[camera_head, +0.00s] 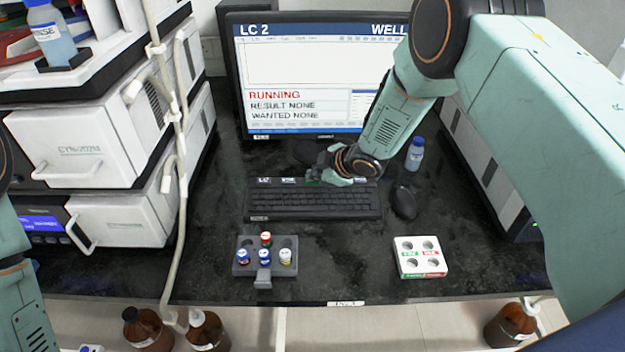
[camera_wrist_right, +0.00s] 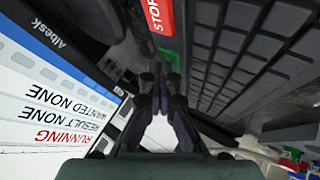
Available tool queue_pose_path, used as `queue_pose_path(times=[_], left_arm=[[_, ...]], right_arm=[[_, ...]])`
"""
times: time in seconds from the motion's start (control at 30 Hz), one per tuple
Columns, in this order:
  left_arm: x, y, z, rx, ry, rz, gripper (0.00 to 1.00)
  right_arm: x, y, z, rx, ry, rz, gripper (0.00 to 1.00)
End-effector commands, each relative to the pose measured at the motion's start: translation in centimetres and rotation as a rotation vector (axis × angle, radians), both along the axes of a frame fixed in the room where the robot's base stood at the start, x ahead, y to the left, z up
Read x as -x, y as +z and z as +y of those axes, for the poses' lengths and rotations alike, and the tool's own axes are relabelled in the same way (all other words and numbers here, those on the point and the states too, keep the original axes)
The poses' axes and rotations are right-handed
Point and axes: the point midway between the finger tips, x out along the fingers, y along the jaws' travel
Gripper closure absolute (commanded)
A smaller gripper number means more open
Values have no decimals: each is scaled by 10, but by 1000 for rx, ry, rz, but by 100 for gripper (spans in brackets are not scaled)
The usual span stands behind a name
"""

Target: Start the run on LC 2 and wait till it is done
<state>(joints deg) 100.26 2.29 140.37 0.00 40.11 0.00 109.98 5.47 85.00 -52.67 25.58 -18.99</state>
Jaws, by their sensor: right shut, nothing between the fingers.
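The LC 2 monitor (camera_head: 318,75) stands at the back of the bench and shows RUNNING in red, with RESULT NONE and WANTED NONE below. The same lines show upside down on the screen (camera_wrist_right: 50,95) in the right wrist view. The keyboard (camera_head: 300,203) marked LC lies before the monitor. A green key (camera_head: 313,181) shows partly at its back edge, and a red STOP key (camera_wrist_right: 157,15) shows in the wrist view. My right gripper (camera_head: 324,172) is shut and empty, above the keyboard's back edge. My left gripper is out of view; only part of my left arm shows.
A grey vial rack (camera_head: 243,268) with several capped vials and a white holder (camera_head: 420,262) with round holes sit at the front. A mouse (camera_head: 404,202) and a small blue-capped bottle (camera_head: 414,155) are right of the keyboard. White instrument stacks (camera_head: 90,140) flank the bench.

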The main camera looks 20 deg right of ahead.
Motion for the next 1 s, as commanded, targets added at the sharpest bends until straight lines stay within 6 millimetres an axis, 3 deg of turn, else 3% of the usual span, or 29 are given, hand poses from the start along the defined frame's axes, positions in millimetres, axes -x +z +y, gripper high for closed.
queue_pose_path(times=[1.0], left_arm=[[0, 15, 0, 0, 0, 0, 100]], right_arm=[[0, 16, 0, 1, 0, 1, 100]])
